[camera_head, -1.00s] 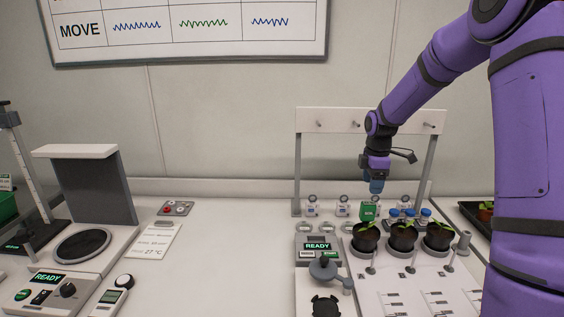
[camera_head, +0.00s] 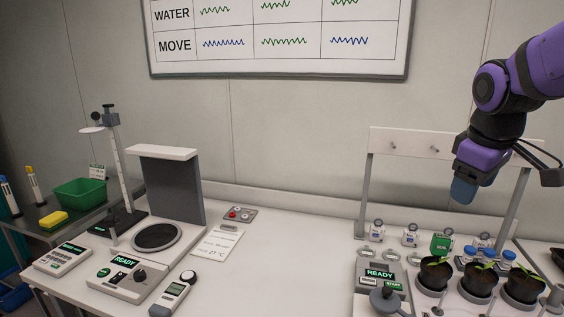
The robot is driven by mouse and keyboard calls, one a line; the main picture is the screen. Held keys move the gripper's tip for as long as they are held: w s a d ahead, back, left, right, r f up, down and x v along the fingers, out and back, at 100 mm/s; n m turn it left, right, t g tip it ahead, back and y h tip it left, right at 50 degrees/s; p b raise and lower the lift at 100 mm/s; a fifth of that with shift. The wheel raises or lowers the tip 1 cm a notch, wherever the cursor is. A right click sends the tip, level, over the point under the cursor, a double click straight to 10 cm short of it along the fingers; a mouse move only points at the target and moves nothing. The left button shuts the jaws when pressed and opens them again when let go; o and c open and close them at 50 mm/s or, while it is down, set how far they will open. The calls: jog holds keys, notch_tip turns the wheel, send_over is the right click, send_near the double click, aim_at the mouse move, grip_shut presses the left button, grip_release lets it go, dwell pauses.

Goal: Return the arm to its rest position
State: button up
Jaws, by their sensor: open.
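My gripper (camera_head: 463,190) is at the right in the head view, at the end of my purple arm (camera_head: 530,80). It points down, above the bench and clear of the things on it. Its jaws are open and I see nothing held between them. Below it stand a small green box (camera_head: 441,244), several blue-capped vials (camera_head: 484,254) and a row of potted seedlings (camera_head: 434,273). The arm's upper part is cut off by the right edge.
A white hook rack (camera_head: 405,141) stands behind my gripper. A device reading READY (camera_head: 380,274) is left of the pots. At the left are a scale-like station (camera_head: 165,205), a handheld meter (camera_head: 172,295), and a side table with a green bin (camera_head: 80,191). The bench middle (camera_head: 290,255) is clear.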

jog(key=s+a+m+t, duration=0.1)
jog(key=s+m, duration=0.2)
jog(key=s, duration=0.4)
jog(key=s+a+r+m+t+y, duration=0.1)
jog(key=s+a+m, duration=0.1)
jog(key=s, duration=0.6)
jog(key=shift+s+a+m, duration=0.25)
jog(key=shift+a+m, duration=0.05)
jog(key=shift+m, duration=0.2)
jog(key=shift+w+r, duration=0.1)
dwell(2.4)
jog(key=w+d+f, duration=0.1)
jog(key=w+d, duration=0.3)
jog(key=w, duration=0.5)
jog(key=w+d+f, duration=0.2)
jog(key=w+d, duration=0.3)
jog(key=w, duration=0.4)
jog(key=w+d+f, duration=0.2)
jog(key=w+d, duration=0.2)
jog(key=w, duration=0.5)
jog(key=shift+w+d, duration=0.25)
jog(key=shift+d, duration=0.1)
dwell(0.5)
